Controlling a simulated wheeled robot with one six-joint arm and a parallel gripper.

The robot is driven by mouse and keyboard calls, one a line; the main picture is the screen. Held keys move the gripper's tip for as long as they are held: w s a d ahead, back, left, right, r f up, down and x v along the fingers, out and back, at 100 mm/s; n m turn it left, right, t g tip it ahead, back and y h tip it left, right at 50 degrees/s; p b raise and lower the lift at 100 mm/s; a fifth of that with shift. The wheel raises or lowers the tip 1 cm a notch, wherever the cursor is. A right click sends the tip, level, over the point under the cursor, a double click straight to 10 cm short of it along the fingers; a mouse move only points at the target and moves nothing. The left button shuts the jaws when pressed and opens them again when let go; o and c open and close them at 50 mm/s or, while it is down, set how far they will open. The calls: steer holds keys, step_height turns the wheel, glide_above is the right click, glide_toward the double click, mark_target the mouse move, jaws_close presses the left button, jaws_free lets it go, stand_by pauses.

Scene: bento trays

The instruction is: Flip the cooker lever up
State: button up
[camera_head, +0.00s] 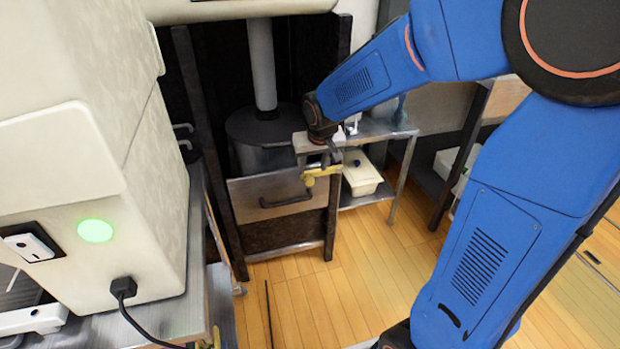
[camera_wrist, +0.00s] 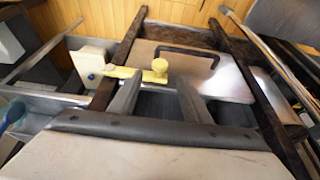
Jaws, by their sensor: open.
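The yellow cooker lever (camera_head: 323,171) lies roughly level at the upper right of the cooker's front panel (camera_head: 240,200). In the wrist view the lever (camera_wrist: 120,71) runs left from a rounded yellow end (camera_wrist: 158,70). My gripper (camera_head: 327,158) is at the panel's top right corner, right by the lever. In the wrist view its two grey fingers are apart (camera_wrist: 159,82), with the lever's rounded end seen just past the gap between the tips. I cannot tell whether they touch it. Part of the lever is hidden behind the gripper in the head view.
The panel has a dark bar handle (camera_head: 286,202). A dark pot (camera_head: 262,128) with a grey pipe (camera_head: 261,65) stands behind it. A metal table (camera_head: 380,130) with a cream bin (camera_head: 361,174) is at the right. A large beige machine (camera_head: 120,180) fills the left. The wooden floor in front is mostly clear.

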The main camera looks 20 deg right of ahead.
mark_target(310, 179)
steer(key=shift+x, duration=3.95)
jaws_close()
